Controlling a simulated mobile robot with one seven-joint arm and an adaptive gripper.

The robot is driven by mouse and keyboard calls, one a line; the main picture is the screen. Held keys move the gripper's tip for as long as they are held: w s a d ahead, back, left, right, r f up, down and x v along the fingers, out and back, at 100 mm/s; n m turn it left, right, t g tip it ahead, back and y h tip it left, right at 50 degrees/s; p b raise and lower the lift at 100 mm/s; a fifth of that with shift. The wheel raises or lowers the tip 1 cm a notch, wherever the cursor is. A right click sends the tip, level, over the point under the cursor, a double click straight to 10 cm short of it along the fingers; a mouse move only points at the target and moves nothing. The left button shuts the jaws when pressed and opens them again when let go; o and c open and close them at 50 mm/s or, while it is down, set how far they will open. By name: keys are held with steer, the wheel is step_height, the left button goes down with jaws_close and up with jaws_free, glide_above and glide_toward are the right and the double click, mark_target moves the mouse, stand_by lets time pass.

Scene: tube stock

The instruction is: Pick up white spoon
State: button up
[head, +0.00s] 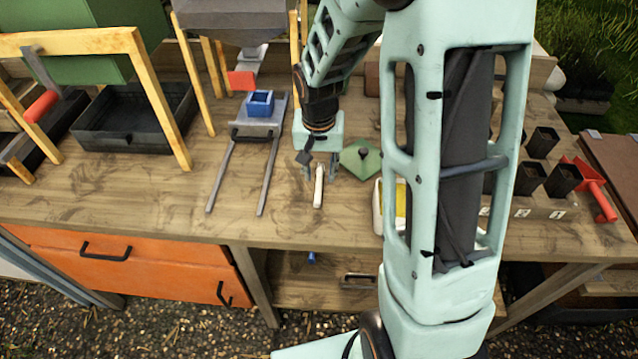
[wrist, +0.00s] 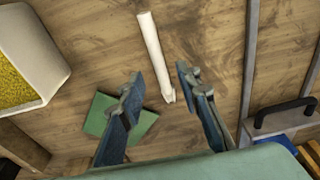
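The white spoon (head: 319,187) lies on the wooden bench top near its front edge. In the wrist view it is a slim white stick (wrist: 154,55) lying between and beyond the two fingertips. My gripper (head: 319,170) is above the spoon's far end, with its fingers on either side of it. The wrist view shows my gripper (wrist: 160,82) open, the fingers apart and nothing held between them. I cannot tell how high the fingertips are above the bench.
A green square piece (head: 361,158) lies right of the gripper. A white container with yellow contents (wrist: 22,65) stands further right, partly behind my arm. A metal rail frame with a blue box (head: 260,104) is to the left. Black cups (head: 530,177) and a red scoop (head: 591,184) are far right.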

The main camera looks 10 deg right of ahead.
mark_target(319, 183)
steer(key=shift+w+f, duration=0.15)
steer(key=shift+f, duration=0.6)
steer(key=shift+w+f, duration=0.1)
steer(key=shift+f, duration=0.6)
jaws_close()
